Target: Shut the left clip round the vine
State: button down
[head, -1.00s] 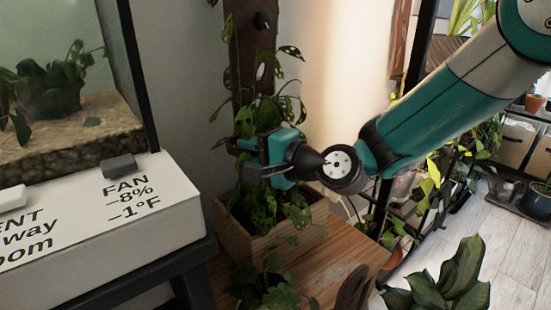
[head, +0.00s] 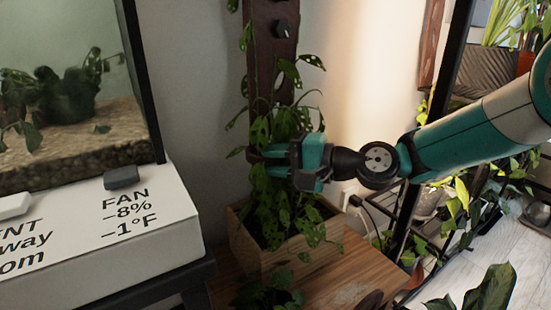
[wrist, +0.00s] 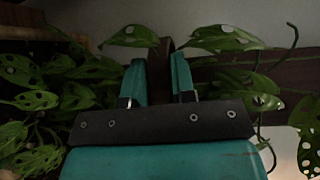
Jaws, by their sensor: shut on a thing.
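My gripper (head: 272,160) is at the dark brown board (head: 272,70), among the leaves of the vine (head: 268,205). In the wrist view its two teal fingers (wrist: 159,78) are close together, with a narrow dark brown piece between them, which appears to be the left clip (wrist: 165,50). A small dark clip or knob (head: 281,29) sits higher on the board, clear of my gripper. The vine climbs the board in front of and beside my fingers.
The vine grows from a wooden planter (head: 290,262) on a wooden stand (head: 345,270). A glass tank (head: 70,90) and a white box marked FAN (head: 110,238) stand at the left. A black shelf frame (head: 431,140) with plants stands behind my arm at the right.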

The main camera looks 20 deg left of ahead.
jog(key=c, duration=1)
grip_release()
jog(key=shift+a, duration=0.1)
jog(key=d+p, duration=0.1)
jog(key=d, duration=0.4)
jog(key=d+r+p, duration=0.1)
jog(key=d, duration=0.5)
jog(key=s+d+r+p, duration=0.1)
jog(key=d, duration=0.5)
jog(key=shift+s+d, duration=0.1)
jog(key=shift+d, duration=0.1)
